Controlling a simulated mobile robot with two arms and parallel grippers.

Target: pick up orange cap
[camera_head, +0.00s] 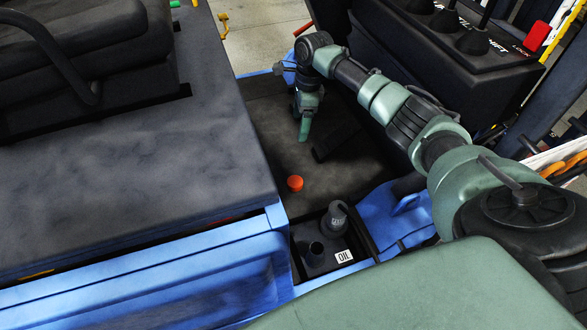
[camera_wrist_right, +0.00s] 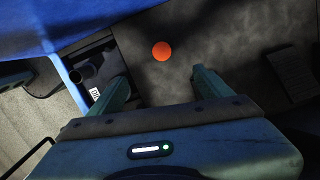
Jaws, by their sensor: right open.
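The orange cap (camera_head: 295,183) rests on the dark floor panel, to the right of the grey padded seat block in the head view. In the right wrist view the orange cap (camera_wrist_right: 161,51) shows beyond the fingertips, roughly between their lines. My right gripper (camera_head: 304,130) is above the dark panel, farther back than the cap, pointing down. In the wrist view my right gripper (camera_wrist_right: 158,82) has its two green fingers spread apart with nothing between them. It does not touch the cap. My left gripper is not in view.
A black box labelled OIL (camera_head: 322,245) with an open neck stands in front of the cap. The blue frame (camera_head: 283,250) and seat block (camera_head: 130,170) bound the left. A lever console (camera_head: 440,50) stands at the back right.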

